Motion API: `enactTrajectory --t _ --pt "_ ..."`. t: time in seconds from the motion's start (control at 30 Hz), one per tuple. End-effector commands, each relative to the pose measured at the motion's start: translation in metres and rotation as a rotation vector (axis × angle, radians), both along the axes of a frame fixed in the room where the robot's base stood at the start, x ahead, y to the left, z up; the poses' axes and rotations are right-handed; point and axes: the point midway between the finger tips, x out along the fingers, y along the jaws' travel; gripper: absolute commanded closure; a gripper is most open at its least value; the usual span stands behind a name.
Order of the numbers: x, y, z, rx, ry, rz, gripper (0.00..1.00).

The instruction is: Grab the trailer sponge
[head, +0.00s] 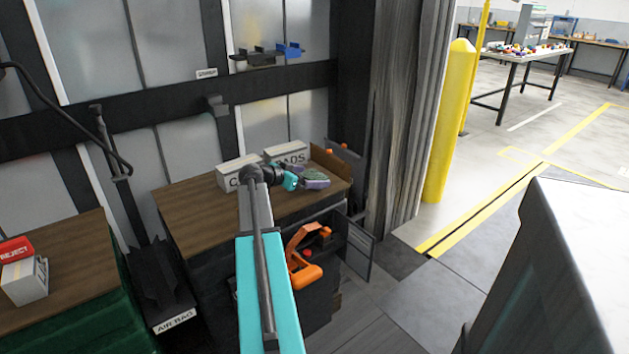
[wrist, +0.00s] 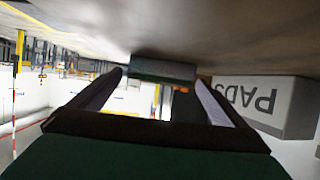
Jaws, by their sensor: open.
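The sponge (head: 317,184), a small block with a purple-grey face and some green, lies on the brown wooden top (head: 205,208) near its right end. In the wrist view the sponge (wrist: 165,71) shows ahead, between the tips of the two fingers. My gripper (head: 304,180) is at the near left side of the sponge, low over the wood. In the wrist view my gripper (wrist: 160,80) is open, with its fingers spread. Whether the fingers touch the sponge cannot be told.
Two white boxes stand behind my gripper; the right one, the PADS box (head: 287,152), is also close in the wrist view (wrist: 265,103). A brown upright board (head: 330,160) edges the wood's far right. An orange tool (head: 303,256) is below the top.

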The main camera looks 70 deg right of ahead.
Motion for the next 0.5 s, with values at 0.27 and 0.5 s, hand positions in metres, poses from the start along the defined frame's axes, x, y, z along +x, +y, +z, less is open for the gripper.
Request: enactTrajectory --t 0.27,0.5 --pt "-0.011 -0.021 -0.009 0.0 -0.001 0.0 0.04" --pt "-0.011 -0.021 -0.01 0.0 -0.001 0.0 0.04"
